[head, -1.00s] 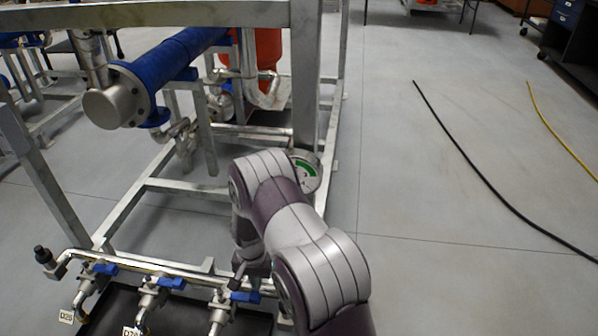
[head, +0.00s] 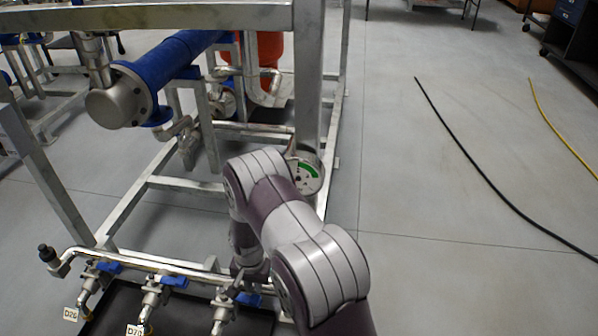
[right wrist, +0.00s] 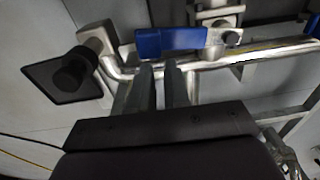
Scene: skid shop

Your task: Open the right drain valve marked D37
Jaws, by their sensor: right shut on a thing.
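Several drain valves with blue lever handles hang along the pipe at the skid's front. The rightmost visible valve (head: 222,314) shows no readable tag, so I cannot confirm D37. Its blue handle (head: 250,299) is partly covered by my right gripper (head: 236,289). The left valve's tag (head: 70,313) looks like D26 and the middle one's (head: 134,331) like D70. My left gripper is not in view.
A silvery pipe (head: 150,265) runs above a dark tray (head: 112,312). A frame post (head: 308,90) and a round gauge (head: 310,172) stand beyond my right arm. A black hose (head: 470,155) and a yellow hose (head: 560,130) lie on open floor at right.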

